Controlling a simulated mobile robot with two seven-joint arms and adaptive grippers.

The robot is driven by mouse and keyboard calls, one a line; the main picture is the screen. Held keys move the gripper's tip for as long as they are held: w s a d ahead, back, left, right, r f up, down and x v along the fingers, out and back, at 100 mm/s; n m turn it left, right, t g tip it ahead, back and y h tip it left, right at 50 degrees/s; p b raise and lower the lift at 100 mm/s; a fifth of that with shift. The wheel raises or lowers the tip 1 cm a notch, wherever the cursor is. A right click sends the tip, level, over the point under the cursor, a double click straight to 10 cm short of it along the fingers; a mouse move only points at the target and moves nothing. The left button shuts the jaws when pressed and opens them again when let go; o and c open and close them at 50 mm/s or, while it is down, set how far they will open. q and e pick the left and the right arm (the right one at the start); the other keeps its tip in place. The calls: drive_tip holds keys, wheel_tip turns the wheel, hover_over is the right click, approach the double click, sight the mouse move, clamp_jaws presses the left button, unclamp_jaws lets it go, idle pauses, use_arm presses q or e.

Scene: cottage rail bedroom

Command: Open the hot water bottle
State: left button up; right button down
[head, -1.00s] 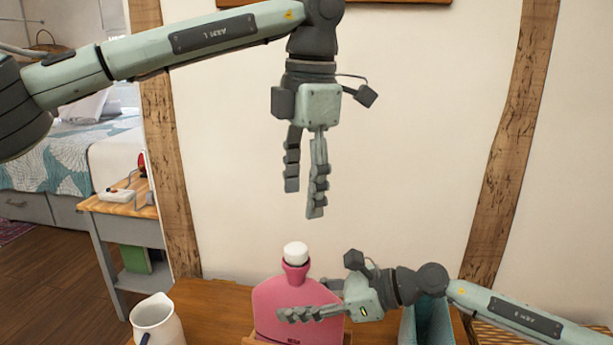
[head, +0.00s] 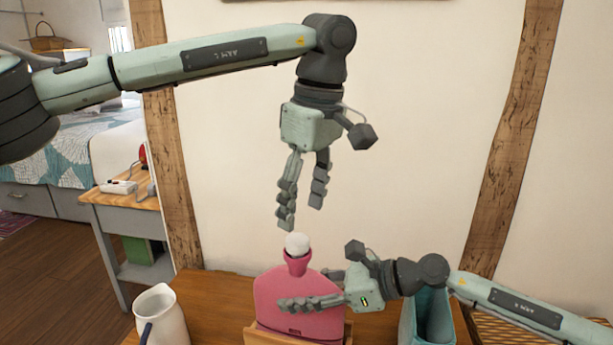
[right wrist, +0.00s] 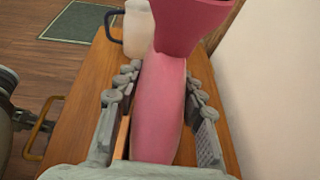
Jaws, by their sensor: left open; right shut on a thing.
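The pink hot water bottle (head: 270,300) stands upright on the wooden table, its lower part behind a wooden piece. Its white cap (head: 297,244) sits on the neck at the top. My right gripper (head: 312,290) is shut on the bottle's body from the right side. In the right wrist view the bottle (right wrist: 160,105) is between the two fingers (right wrist: 160,95), and its cap is out of the frame. My left gripper (head: 302,213) is open and empty, pointing down above the cap with a small gap.
A white jug (head: 160,316) with a dark handle stands left of the bottle. A teal container (head: 432,322) stands to the right, under my right arm. The wooden table (head: 215,300) has bare space between jug and bottle. A wall is close behind.

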sight(298, 237)
use_arm(q)
drive_tip(key=f, duration=0.6)
drive_tip(key=shift+w+a, duration=0.25)
drive_tip(key=shift+a, duration=0.15)
clamp_jaws()
drive_tip(key=n, duration=0.5)
drive_tip(key=shift+w+g, duration=0.1)
drive_tip(key=shift+g, duration=0.3)
drive_tip(key=n+g, duration=0.1)
drive_tip(key=n, duration=0.7)
drive_tip(key=shift+r, duration=0.1)
drive_tip(key=shift+r, duration=1)
